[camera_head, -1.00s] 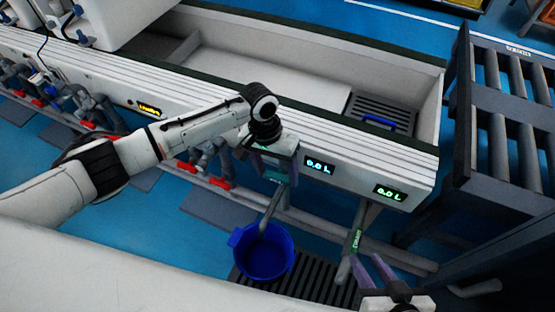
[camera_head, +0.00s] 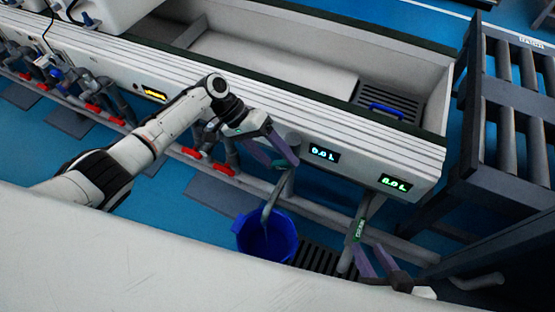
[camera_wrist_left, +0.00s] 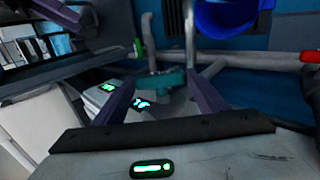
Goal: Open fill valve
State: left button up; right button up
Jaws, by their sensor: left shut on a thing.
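The fill valve's teal handle (camera_wrist_left: 165,82) sits between the fingers of my left gripper (camera_wrist_left: 160,82) in the left wrist view. The gripper is shut on it. In the head view my left gripper (camera_head: 285,155) is tilted at the front face of the trough, above the fill pipe (camera_head: 270,200); its fingers largely hide the handle. The pipe runs down into a blue bucket (camera_head: 265,240). My right gripper (camera_head: 370,258) is near the bottom edge, its purple fingers apart, close to the pipe with a green label (camera_head: 359,229). I see nothing held in it.
A white trough (camera_head: 290,65) spans the back. Its front carries two green displays (camera_head: 324,153) (camera_head: 395,184). Pipes with red valve handles (camera_head: 224,169) line the left front. A dark rack (camera_head: 510,120) stands at the right. A slatted grate (camera_head: 320,257) lies beside the bucket.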

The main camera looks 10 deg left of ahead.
pick_arm(q)
jog(key=shift+a+f, duration=0.1)
pick_arm(e)
jog(key=shift+w+a+r, duration=0.1)
jog(key=shift+w, duration=0.05)
dwell(0.3)
pick_arm(q)
jog(key=o, duration=1.1)
jog(key=shift+c, duration=0.2)
jog(key=p+v, duration=0.1)
jog(key=v, duration=0.9)
jog(key=shift+a+p, duration=0.25)
jog(key=shift+p, duration=0.15)
pick_arm(e)
jog(key=shift+d+r, duration=0.2)
jog(key=shift+r, duration=0.05)
